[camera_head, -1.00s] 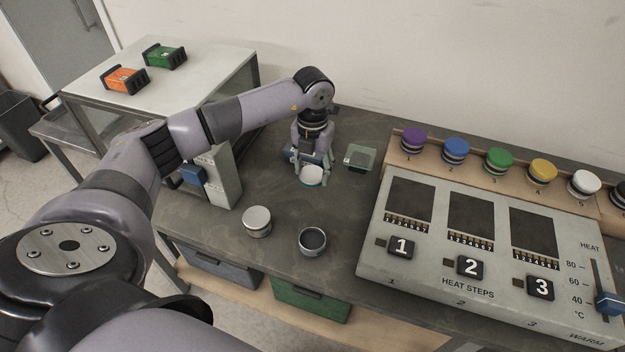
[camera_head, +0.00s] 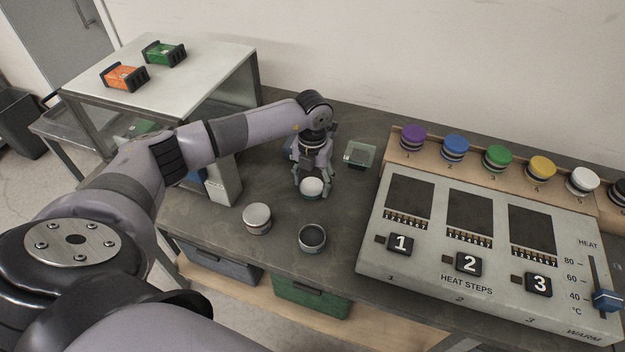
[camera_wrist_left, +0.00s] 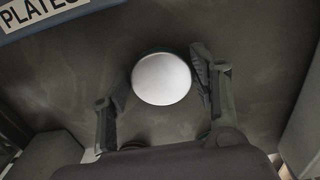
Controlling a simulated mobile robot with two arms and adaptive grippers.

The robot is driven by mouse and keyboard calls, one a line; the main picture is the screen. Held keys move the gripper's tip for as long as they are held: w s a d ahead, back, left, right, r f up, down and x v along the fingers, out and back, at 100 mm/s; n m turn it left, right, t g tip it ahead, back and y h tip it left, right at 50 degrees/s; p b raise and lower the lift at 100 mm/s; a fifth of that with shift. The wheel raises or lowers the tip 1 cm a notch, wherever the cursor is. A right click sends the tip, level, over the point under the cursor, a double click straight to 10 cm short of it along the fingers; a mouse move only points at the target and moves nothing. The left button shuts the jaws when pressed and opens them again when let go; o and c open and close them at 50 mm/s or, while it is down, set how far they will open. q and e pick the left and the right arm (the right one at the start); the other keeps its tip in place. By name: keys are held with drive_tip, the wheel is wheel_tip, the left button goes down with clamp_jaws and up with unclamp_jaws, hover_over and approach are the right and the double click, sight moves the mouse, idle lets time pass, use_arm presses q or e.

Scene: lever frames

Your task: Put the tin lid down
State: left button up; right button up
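The tin lid (camera_head: 312,187) is a round white disc between the fingertips of my left gripper (camera_head: 312,190), with a finger on each side. It is over the dark bench top, behind two tins; its exact height above the bench is hard to judge. In the left wrist view the lid (camera_wrist_left: 161,79) is a bright disc with a thin teal edge, flanked by the fingers of my left gripper (camera_wrist_left: 160,85). A closed-looking tin (camera_head: 257,218) stands at front left and an open tin (camera_head: 312,238) at front right. My right gripper is not in view.
A heating console (camera_head: 480,250) stands on the right, with colored knobs on a wooden rack (camera_head: 400,165) behind it. A blue box labelled PLATES (camera_wrist_left: 40,14) is close by.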

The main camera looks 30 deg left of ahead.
sight(313, 183)
use_arm(q)
drive_tip(key=shift+o, duration=1.3)
drive_tip(key=shift+r, duration=0.2)
wheel_tip(313, 183, up, 12)
drive_tip(key=b, duration=0.2)
